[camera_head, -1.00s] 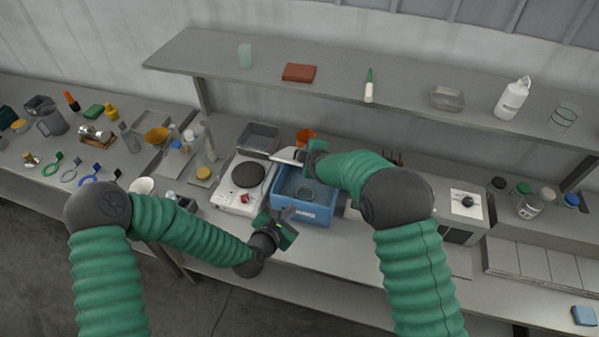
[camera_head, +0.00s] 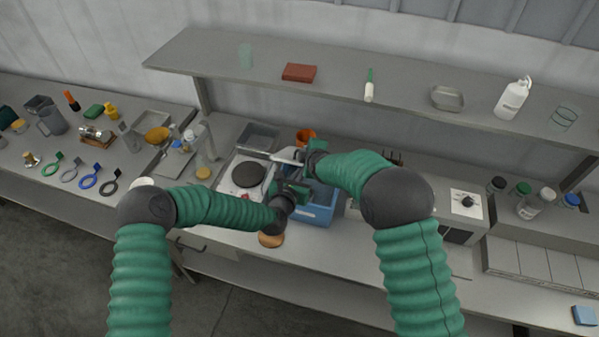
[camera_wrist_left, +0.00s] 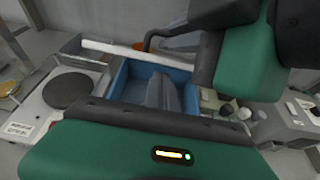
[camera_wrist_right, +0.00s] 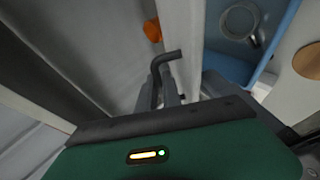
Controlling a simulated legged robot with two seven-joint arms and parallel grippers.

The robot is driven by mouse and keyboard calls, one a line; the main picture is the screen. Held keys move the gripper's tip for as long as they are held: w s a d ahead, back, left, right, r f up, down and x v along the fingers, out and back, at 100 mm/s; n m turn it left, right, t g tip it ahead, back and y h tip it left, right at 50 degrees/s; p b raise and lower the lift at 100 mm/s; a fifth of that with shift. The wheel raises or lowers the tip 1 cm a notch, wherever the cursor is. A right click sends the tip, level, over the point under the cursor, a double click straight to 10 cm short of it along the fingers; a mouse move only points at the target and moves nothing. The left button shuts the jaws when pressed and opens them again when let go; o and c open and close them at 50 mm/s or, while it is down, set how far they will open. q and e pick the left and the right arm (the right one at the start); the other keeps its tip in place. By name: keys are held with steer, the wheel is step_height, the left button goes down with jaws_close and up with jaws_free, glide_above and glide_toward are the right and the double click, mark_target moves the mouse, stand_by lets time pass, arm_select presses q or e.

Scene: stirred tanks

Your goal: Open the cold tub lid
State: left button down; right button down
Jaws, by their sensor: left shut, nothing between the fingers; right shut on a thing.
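The cold tub is a blue box (camera_head: 318,211) on the bench, also visible in the left wrist view (camera_wrist_left: 132,88). Its pale lid (camera_head: 287,154) is raised at the tub's back side; the lid is seen edge-on in the left wrist view (camera_wrist_left: 140,53). My right gripper (camera_wrist_right: 166,88) is shut on the dark bent handle (camera_wrist_right: 167,62) beside the lid. My left gripper (camera_head: 295,187) is shut and empty, with its fingers (camera_wrist_left: 161,92) over the open tub. A ring-shaped item (camera_wrist_right: 253,40) shows inside the tub. My arms hide part of the tub in the head view.
A white hot plate (camera_head: 237,177) stands left of the tub, with a grey tray (camera_head: 259,137) behind it. An orange container (camera_head: 305,136) is behind the lid. A round wooden disc (camera_head: 271,240) lies in front. The shelf (camera_head: 340,83) hangs above.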

arm_select(q)
steer(key=shift+w+d+r, duration=0.1)
steer(key=shift+w+r, duration=0.05)
steer(key=shift+r, duration=0.15)
arm_select(e)
steer(key=shift+d+f, duration=0.1)
steer(key=shift+d, duration=0.1)
